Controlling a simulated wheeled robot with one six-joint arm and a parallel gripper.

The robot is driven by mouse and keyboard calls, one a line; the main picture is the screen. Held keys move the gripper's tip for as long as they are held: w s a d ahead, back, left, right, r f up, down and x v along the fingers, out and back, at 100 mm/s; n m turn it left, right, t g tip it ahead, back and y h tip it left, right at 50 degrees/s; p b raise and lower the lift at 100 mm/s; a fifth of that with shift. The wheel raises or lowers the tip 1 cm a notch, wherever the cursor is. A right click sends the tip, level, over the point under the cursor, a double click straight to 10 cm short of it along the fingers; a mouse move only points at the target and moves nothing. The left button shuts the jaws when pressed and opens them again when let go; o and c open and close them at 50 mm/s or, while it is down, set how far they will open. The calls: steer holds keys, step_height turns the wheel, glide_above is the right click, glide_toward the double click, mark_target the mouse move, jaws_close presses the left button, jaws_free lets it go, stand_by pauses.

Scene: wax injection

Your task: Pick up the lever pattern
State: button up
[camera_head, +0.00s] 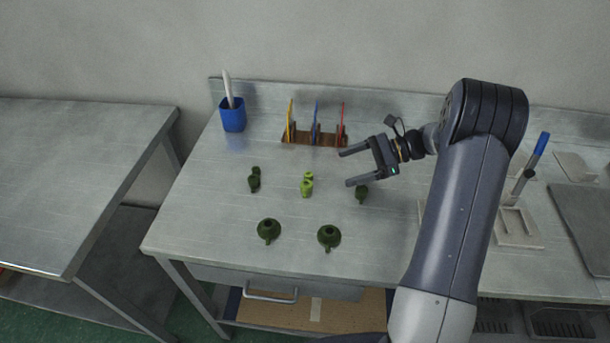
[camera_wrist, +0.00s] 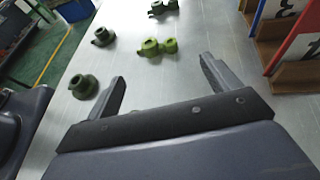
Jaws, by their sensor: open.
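Several small green wax patterns lie on the metal table; I cannot tell for sure which is the lever pattern. A light green pattern of two joined round parts (camera_head: 307,185) lies mid-table; it also shows ahead of the fingers in the wrist view (camera_wrist: 158,47). A dark green pattern of similar shape (camera_head: 254,180) is to its left. Another dark green pattern (camera_head: 361,194) is beneath my gripper, partly hidden. Two dark green round patterns with a stub (camera_head: 269,230) (camera_head: 329,237) lie nearer the front. My gripper (camera_head: 345,168) is open and empty, above the table, fingers pointing left.
A blue cup (camera_head: 233,117) holding a white stick is at back left. A blue-handled tool (camera_head: 540,145) and pale blocks (camera_head: 520,232) are at right.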

mark_target(315, 184)
steer(key=p+x, duration=0.1)
steer(key=x, duration=0.9)
steer(key=shift+s+a+f, duration=0.1)
steer(key=shift+c, duration=0.2)
steer(key=c, duration=1)
